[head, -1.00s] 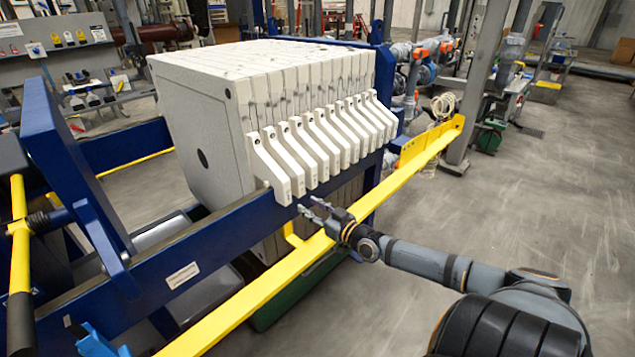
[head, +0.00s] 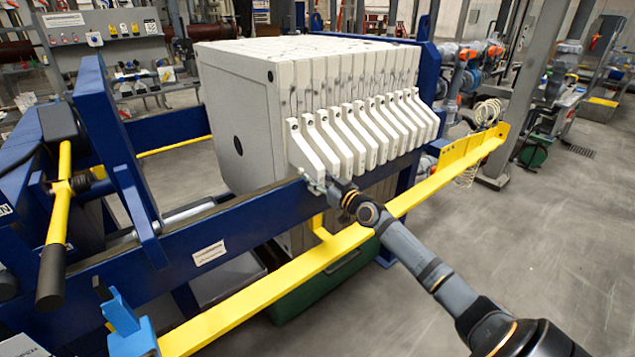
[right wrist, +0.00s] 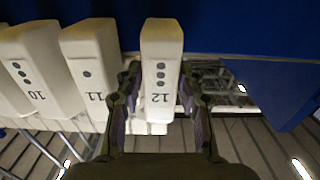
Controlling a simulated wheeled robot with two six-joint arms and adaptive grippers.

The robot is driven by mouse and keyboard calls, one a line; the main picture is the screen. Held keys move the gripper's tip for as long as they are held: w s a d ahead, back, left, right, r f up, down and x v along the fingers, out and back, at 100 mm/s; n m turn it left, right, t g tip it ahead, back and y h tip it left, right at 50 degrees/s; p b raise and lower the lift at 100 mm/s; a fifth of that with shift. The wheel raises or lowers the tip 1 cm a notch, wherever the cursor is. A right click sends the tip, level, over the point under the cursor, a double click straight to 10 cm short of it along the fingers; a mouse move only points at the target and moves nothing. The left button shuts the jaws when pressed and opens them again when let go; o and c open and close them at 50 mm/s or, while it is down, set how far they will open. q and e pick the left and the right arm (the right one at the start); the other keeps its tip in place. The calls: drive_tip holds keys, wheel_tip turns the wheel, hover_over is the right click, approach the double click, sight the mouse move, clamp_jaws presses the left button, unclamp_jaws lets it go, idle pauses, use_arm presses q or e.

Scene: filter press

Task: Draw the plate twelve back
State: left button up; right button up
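The plate pack stands in the press as a row of white plates with white handles. The plate twelve handle, marked 12 (right wrist: 162,75), is the end one, at the left of the row in the head view (head: 301,150). My right gripper (head: 318,183) is at its lower end. In the right wrist view my right gripper (right wrist: 160,100) has one finger on each side of this handle, with narrow gaps showing, so it looks open around it. Handle 11 (right wrist: 92,60) is just left of the left finger. My left gripper is not in view.
A blue side rail (head: 200,245) runs under the handles. A yellow bar (head: 300,280) runs alongside, below my right arm. Left of the pack is an open gap before the blue upright head (head: 105,140). Handle 10 (right wrist: 35,70) stands beyond handle 11.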

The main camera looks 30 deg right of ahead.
drive_tip(key=shift+w, duration=0.1)
clamp_jaws()
drive_tip(key=shift+a, duration=0.15)
